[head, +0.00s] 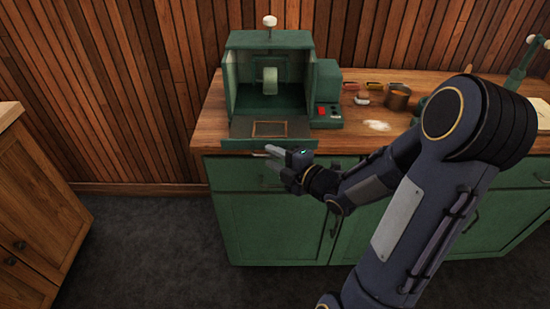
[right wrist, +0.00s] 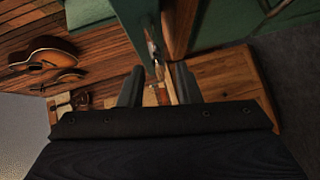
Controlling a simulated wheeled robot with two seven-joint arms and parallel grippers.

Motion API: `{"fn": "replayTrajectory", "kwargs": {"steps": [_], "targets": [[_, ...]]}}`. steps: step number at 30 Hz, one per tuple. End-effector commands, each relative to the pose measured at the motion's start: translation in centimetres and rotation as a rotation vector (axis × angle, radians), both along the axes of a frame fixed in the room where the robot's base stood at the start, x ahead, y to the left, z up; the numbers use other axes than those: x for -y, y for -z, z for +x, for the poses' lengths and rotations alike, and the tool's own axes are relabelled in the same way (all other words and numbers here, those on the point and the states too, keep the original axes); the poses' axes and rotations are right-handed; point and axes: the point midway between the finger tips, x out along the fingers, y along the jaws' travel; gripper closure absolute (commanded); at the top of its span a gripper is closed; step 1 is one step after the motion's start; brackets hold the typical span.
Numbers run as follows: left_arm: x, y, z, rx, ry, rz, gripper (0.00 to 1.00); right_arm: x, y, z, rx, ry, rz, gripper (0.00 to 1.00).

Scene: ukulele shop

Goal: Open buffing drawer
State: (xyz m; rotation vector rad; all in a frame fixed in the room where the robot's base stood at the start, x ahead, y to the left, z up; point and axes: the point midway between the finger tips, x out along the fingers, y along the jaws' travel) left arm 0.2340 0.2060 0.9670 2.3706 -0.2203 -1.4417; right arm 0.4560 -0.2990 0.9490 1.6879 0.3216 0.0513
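The green drawer (head: 230,175) is in the cabinet front, just under the wooden counter and below the green buffing machine. Its front looks flush with the cabinet. My right gripper (head: 272,158) is at the drawer's upper front, with its fingers pointing left and apart. The right wrist view shows the two dark fingers (right wrist: 156,88) spread, with a thin metallic piece (right wrist: 153,58) between or just beyond them beside a green panel. I cannot tell whether it is the drawer's handle or whether the fingers touch it. My left gripper is not in view.
The green buffing machine (head: 247,50) stands on the wooden counter (head: 215,115), its tray reaching the front edge. A bowl (head: 398,97) and small tools lie to its right. A wooden cabinet (head: 35,215) stands at left. The dark floor (head: 150,240) between is clear.

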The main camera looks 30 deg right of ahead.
Motion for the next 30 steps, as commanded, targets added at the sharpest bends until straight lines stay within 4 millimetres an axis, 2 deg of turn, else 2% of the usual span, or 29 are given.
{"fn": "replayTrajectory", "kwargs": {"steps": [5,15,18,30], "targets": [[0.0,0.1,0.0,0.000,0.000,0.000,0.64,0.2,-0.1,-0.7,0.001,0.002,-0.002,0.69],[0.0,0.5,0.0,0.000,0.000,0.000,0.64,1.6,-0.9,-5.9,0.001,0.005,-0.003,0.69],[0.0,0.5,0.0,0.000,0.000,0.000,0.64,1.8,-1.1,-6.9,0.001,0.004,-0.001,0.69],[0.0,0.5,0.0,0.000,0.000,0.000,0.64,1.9,-1.2,-7.5,0.000,0.000,0.000,0.69]]}}
